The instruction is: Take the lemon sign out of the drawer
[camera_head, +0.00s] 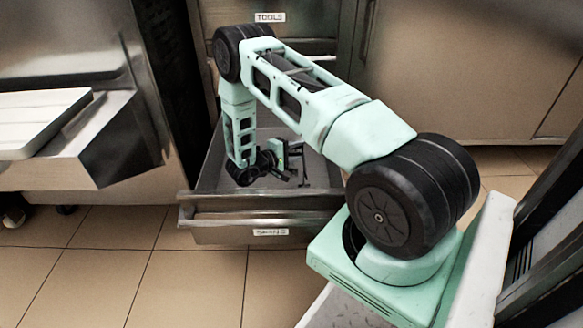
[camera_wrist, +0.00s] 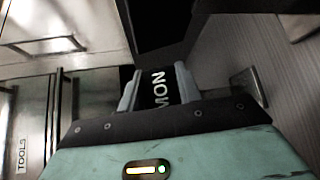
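The lemon sign (camera_wrist: 160,90) is a black plate with white letters; "MON" shows between my fingers in the wrist view, and the rest of it is hidden. My gripper (camera_wrist: 157,88) has its two grey fingers spread apart, one on each side of the letters. Black surface also shows beyond the left finger, and I cannot see a finger pressing on the sign. In the head view my gripper (camera_head: 297,162) is down inside the open lower drawer (camera_head: 225,208), whose front label seems to read "SIGNS". The sign cannot be clearly told apart there.
A closed drawer labelled "TOOLS" (camera_head: 270,17) is above the open one. A steel unit with a white board (camera_head: 40,118) stands at the left. Steel cabinet fronts (camera_head: 470,75) are at the right. Tiled floor (camera_head: 190,270) is free before the drawer.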

